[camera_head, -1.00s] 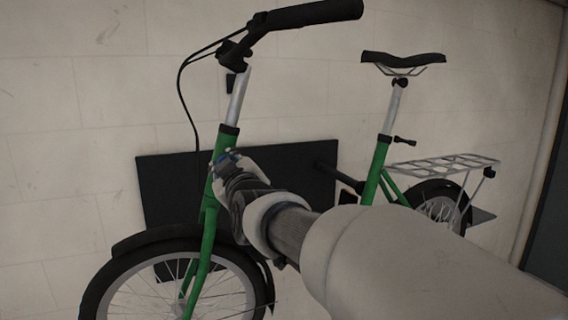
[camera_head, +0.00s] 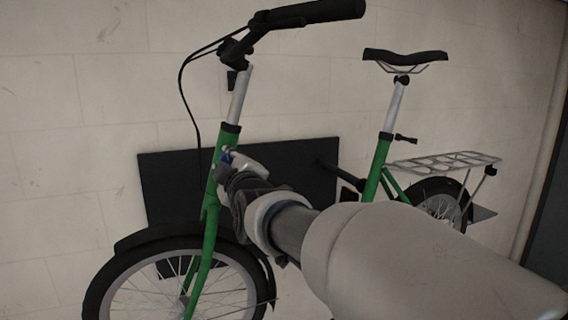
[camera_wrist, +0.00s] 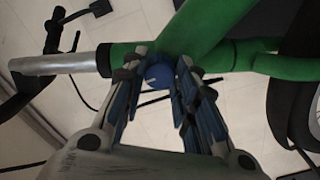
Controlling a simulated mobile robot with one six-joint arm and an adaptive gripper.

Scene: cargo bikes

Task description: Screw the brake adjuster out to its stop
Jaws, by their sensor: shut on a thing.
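The brake adjuster is a round blue knob (camera_wrist: 158,75) beside the green frame tube (camera_wrist: 235,22) in the wrist view. My gripper (camera_wrist: 158,84) has one finger on each side of the knob and is shut on it. The knob's far side and its thread are hidden. In the head view my gripper (camera_head: 232,164) is at the green front tube of the bike (camera_head: 211,212), below the silver stem. A small bit of blue (camera_head: 226,157) shows between the fingers there.
The handlebar (camera_head: 310,13) and its hanging black cable (camera_head: 183,98) are above my gripper. The front wheel (camera_head: 110,290) is below. The saddle (camera_head: 405,57) and rear rack (camera_head: 440,162) are to the right. A dark panel (camera_head: 165,190) is on the wall behind.

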